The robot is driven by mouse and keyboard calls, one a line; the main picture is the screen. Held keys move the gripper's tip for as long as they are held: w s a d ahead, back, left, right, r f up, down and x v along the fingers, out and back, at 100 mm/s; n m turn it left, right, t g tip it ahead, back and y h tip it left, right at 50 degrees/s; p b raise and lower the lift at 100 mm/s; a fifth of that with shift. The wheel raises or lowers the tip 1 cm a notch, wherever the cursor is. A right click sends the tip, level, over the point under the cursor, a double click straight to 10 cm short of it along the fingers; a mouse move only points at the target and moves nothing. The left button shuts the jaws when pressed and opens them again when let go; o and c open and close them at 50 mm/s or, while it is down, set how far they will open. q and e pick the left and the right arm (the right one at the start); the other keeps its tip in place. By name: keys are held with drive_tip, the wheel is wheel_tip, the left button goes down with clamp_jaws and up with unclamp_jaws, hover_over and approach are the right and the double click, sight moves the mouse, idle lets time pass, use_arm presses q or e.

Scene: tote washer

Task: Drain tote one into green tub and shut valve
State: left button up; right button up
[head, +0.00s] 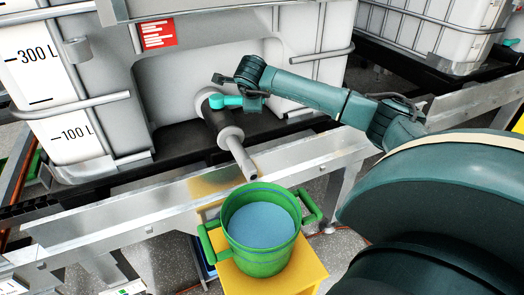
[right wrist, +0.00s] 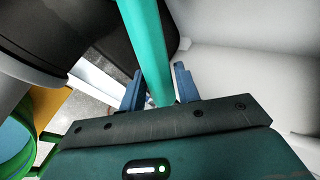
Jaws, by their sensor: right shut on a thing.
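Tote one appears to be the large white tote (head: 190,85) in a metal cage, with 300 L and 100 L marks. A dark outlet valve with a grey pipe (head: 236,150) slopes down from its front. The pipe's open end is over the rim of the green tub (head: 262,262). The tub holds bluish liquid (head: 260,222); I see no stream from the pipe. The teal valve handle (head: 228,101) sticks out to the right, across the pipe's line. My right gripper (right wrist: 159,90) is shut on the handle (right wrist: 150,45), fingers on both sides. My left gripper is not in view.
The tub stands on a yellow stand (head: 300,278) in front of a metal rail (head: 110,212). A red label (head: 158,34) is on the tote. Another caged tote (head: 430,30) stands at the back right. My right arm fills the right side.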

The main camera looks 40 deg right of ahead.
drive_tip(key=shift+w+d+n+t+y+p, duration=0.1)
drive_tip(key=shift+w+d+n+t+y, duration=0.15)
drive_tip(key=shift+w+n+y, duration=0.45)
drive_tip(key=shift+w+d+n+t+y+p, duration=0.15)
drive_tip(key=shift+w+n+t+y, duration=0.3)
drive_tip(key=shift+n, duration=0.4)
drive_tip(key=shift+w+d+n+t+y+p, duration=0.1)
drive_tip(key=shift+w+d+n+t+y, duration=0.1)
drive_tip(key=shift+w+n+y, duration=0.4)
drive_tip(key=o, duration=0.8)
drive_tip(key=shift+c, duration=0.2)
drive_tip(key=o, duration=1)
drive_tip(key=shift+s+d+h, duration=0.1)
drive_tip(key=shift+d+h, duration=0.15)
drive_tip(key=shift+d, duration=0.05)
drive_tip(key=shift+o, duration=0.2)
